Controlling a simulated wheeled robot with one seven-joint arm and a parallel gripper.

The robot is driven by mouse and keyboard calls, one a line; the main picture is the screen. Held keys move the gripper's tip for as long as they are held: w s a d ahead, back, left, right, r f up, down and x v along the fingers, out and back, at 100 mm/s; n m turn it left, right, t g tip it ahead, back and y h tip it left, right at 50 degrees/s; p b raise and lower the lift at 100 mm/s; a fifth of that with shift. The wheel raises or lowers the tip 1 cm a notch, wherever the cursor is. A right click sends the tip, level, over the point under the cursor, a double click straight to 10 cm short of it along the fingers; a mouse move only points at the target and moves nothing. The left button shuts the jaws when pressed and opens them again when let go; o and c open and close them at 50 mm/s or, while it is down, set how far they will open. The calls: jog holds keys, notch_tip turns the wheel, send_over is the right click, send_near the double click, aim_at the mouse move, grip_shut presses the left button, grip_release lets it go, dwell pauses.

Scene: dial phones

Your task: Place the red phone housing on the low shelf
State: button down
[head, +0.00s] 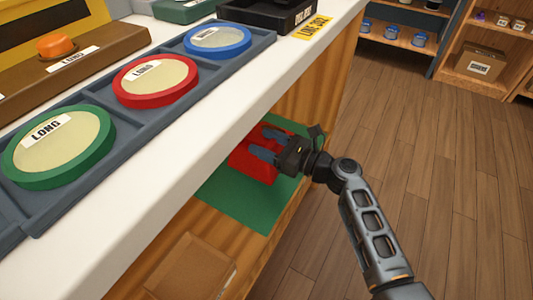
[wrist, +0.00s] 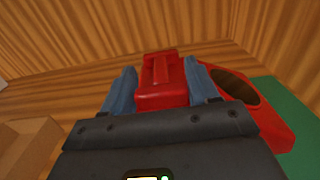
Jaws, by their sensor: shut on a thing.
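The red phone housing (head: 247,166) is inside the low shelf under the counter, over the green mat (head: 240,204). My gripper (head: 263,142) reaches in from the right with its two blue-grey fingers around a part of the housing. In the wrist view a raised red part of the housing (wrist: 160,93) sits between the fingers, and its body with a dark round opening shows at the right. The green mat (wrist: 292,97) lies beyond it on the right. I cannot tell whether the housing rests on the mat or hangs just above it. The gripper hides part of the housing.
The white counter edge (head: 190,130) overhangs the shelf. On it a grey tray holds green (head: 57,147), red (head: 155,80) and blue (head: 217,41) dials marked "LONG". A cardboard box (head: 190,268) stands in the shelf nearer me. The wooden floor at right is clear.

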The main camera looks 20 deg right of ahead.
notch_tip(320, 180, down, 3)
jog(key=shift+b, duration=0.65)
jog(key=shift+c, duration=1.4)
grip_release()
jog(key=shift+f, duration=0.1)
jog(key=shift+s+d, duration=0.1)
jog(key=p+v, duration=0.3)
jog(key=v, duration=0.8)
jog(key=shift+s+d, duration=0.2)
jog(key=shift+s, duration=0.1)
